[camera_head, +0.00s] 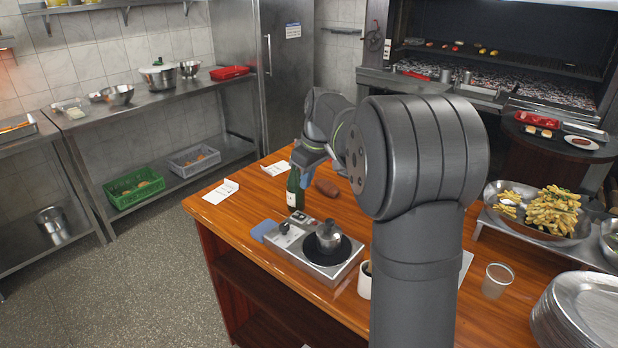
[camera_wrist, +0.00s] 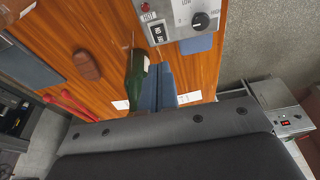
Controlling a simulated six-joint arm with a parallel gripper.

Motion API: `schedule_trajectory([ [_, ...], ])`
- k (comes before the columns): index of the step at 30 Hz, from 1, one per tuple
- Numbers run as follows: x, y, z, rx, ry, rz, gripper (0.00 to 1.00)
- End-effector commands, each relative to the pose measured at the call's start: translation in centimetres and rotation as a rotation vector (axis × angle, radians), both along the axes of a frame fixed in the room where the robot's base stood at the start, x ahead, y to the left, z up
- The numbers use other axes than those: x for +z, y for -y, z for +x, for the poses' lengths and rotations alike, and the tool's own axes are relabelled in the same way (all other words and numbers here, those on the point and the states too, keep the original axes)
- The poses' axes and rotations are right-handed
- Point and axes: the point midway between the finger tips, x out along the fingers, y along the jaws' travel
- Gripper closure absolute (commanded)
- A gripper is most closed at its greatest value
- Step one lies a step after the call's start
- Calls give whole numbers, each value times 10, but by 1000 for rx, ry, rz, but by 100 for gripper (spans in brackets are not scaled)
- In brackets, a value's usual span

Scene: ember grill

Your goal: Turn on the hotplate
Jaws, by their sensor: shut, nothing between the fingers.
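The hotplate (camera_head: 298,242) is a silver box on the wooden counter, with a small metal pot (camera_head: 328,238) on its black plate. In the wrist view its control panel (camera_wrist: 180,12) is at the top, with a black round knob (camera_wrist: 200,21), a black-and-white rocker switch (camera_wrist: 157,33) and a small red lamp (camera_wrist: 145,6). I cannot tell whether the lamp is lit. My gripper (camera_head: 308,182) is shut and empty, above the counter behind the hotplate, apart from its controls. Its blue-grey fingers (camera_wrist: 158,88) point towards the panel in the wrist view.
A green bottle (camera_head: 293,190) stands close beside my gripper. A brown oval item (camera_head: 326,188) lies behind it. A blue sponge-like block (camera_head: 263,230) lies at the hotplate's left end. Papers (camera_head: 220,191) lie on the counter's left side. A white cup (camera_head: 364,282) stands right of the hotplate.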

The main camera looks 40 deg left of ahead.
Motion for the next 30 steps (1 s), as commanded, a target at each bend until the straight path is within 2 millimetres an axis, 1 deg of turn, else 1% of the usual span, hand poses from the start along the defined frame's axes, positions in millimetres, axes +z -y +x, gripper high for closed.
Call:
schedule_trajectory([
  [1, -13, -2, -1, 1, -4, -4, 100],
  [6, -49, -11, 0, 1, -3, -3, 100],
  [9, -67, -15, 0, 0, -2, -3, 100],
  [13, -86, -11, 0, 0, -1, -2, 100],
  [15, -93, -10, 0, 0, -1, -1, 100],
  [19, -99, -10, 0, 0, 1, 1, 100],
  [30, -102, -9, 0, 0, 1, 1, 100],
])
